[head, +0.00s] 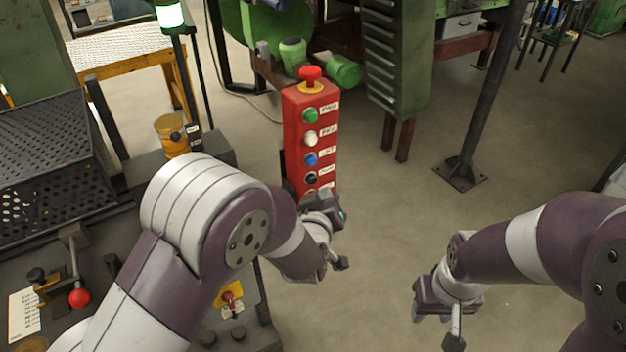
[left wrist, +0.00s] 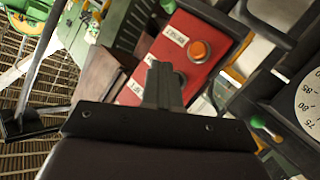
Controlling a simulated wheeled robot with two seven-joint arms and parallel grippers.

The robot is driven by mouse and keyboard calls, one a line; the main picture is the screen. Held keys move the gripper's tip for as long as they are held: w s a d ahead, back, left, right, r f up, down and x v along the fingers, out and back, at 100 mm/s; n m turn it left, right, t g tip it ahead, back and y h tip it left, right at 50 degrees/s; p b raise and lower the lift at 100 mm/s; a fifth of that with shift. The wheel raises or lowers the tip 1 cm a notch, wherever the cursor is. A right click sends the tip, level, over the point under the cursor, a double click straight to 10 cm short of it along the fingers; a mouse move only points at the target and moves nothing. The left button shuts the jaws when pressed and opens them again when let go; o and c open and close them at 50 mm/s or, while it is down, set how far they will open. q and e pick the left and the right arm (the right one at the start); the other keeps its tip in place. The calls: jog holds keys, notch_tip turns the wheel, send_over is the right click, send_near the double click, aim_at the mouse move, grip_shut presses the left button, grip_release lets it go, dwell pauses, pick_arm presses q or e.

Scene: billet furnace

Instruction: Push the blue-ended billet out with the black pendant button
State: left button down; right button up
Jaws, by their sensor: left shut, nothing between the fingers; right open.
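The red pendant (head: 293,140) stands upright in the head view, with green, white, blue and black buttons down its face and a red mushroom button on top. The black button (head: 310,178) is the lowest I can see clearly. My left gripper (head: 318,197) is shut and empty, close to the pendant's lower part and hiding some of it. In the left wrist view its closed fingers (left wrist: 163,82) overlap a red panel (left wrist: 205,78) with an orange button (left wrist: 199,50); contact is unclear. My right gripper (head: 432,312) is open, away from the pendant. I cannot identify the blue-ended billet.
A perforated dark tray (head: 40,150) and a console with a red-knobbed lever (head: 79,298) lie at the left. A green cabinet (head: 398,60) and a dark post (head: 485,100) stand behind. The floor between my grippers is clear. A dial (left wrist: 309,103) shows at the wrist view's right.

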pick_arm(q)
jog(key=shift+s+d, duration=0.55)
jog(key=shift+s, duration=0.25)
jog(key=shift+s+d, duration=0.55)
jog(key=shift+s, duration=0.2)
dwell(1.6)
